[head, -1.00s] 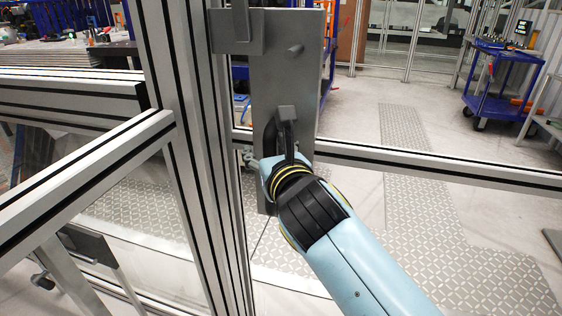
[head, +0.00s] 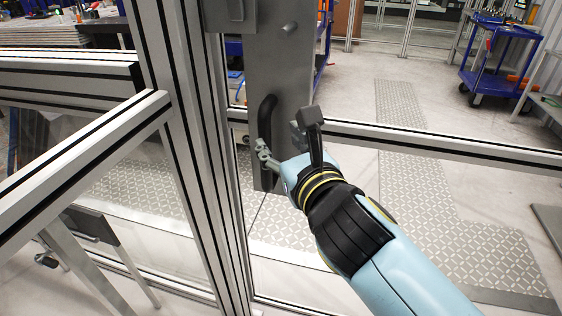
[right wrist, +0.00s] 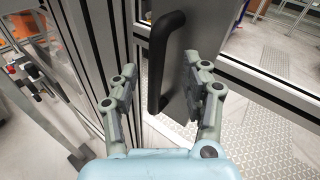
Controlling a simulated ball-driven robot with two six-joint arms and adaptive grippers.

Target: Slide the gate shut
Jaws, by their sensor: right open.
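The gate shows as a grey metal plate (head: 284,75) with a black handle (head: 266,118), beside the aluminium post (head: 190,130). The handle also shows in the right wrist view (right wrist: 158,65) as an upright black bar. My right gripper (head: 279,136) is open in front of the plate. In the right wrist view its two fingers (right wrist: 165,92) stand apart with the handle between them in the picture, beyond the fingertips or close to them; I cannot tell the exact depth. No contact with the handle is visible. My left gripper is not in view.
A horizontal rail (head: 440,147) runs right from behind the plate. Fence beams (head: 75,170) fill the left. A blue cart (head: 500,65) stands at the far right. The patterned floor beyond the rail is mostly clear.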

